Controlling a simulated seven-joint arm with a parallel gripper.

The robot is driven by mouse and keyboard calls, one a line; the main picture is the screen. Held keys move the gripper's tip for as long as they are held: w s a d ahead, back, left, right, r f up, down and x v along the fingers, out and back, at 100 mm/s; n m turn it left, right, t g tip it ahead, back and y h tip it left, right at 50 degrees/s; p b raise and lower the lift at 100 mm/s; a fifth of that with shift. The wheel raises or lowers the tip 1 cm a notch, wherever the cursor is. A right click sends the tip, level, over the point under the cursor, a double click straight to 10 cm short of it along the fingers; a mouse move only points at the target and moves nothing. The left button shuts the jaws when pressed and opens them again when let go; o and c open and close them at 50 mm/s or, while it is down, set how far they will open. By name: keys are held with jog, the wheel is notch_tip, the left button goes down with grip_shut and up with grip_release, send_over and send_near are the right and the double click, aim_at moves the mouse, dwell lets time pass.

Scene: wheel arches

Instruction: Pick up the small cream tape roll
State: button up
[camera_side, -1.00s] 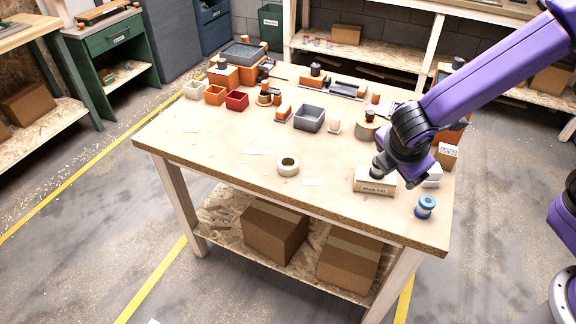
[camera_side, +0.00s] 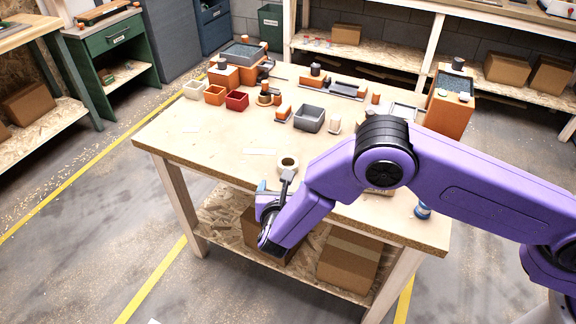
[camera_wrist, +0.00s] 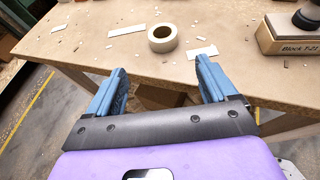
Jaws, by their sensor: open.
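The small cream tape roll (camera_side: 288,163) lies flat on the workbench near its front edge, partly hidden behind my arm in the side view. In the wrist view the tape roll (camera_wrist: 162,38) shows whole, with its hole facing up. My gripper (camera_side: 275,186) is at the bench's front edge, on the near side of the roll and apart from it. In the wrist view its two blue fingers (camera_wrist: 160,78) are spread wide with nothing between them, and the roll lies beyond the fingertips.
A wooden block with a label (camera_wrist: 288,38) stands right of the roll. Pale paper strips (camera_wrist: 127,30) lie around the roll. Bins and parts stand at the back.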

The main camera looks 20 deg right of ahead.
send_near(288, 161)
jog(key=x, duration=0.2)
jog(key=shift+w+r, duration=0.15)
jog(key=shift+w, duration=0.2)
jog(key=x, duration=0.4)
jog(key=shift+s+d, duration=0.2)
jog(key=shift+x, duration=0.8)
jog(key=shift+a, duration=0.1)
jog(key=c, duration=1.1)
